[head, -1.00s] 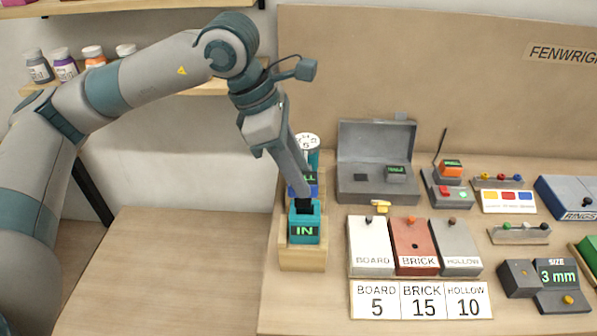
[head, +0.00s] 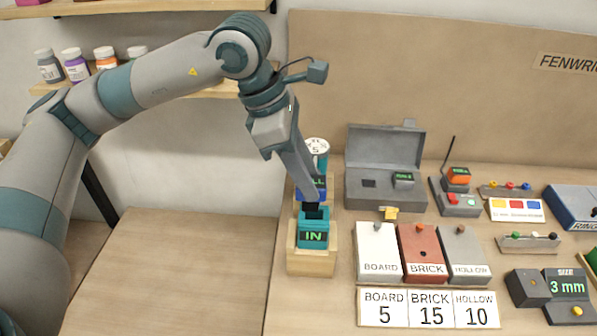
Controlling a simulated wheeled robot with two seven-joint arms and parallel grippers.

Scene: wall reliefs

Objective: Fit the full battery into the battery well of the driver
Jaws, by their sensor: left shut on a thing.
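The teal driver (head: 313,228) stands in a light wooden cradle (head: 311,266) left of centre, with a white dial at its top. Its front face carries a lit green "IN". How deep the battery sits is hidden. My right gripper is out of view.
White, brick-red and grey boxes (head: 422,252) with number cards stand right of the cradle. An open grey case (head: 385,190) stands behind them. Several small devices fill the right side. The table left of the cradle is clear.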

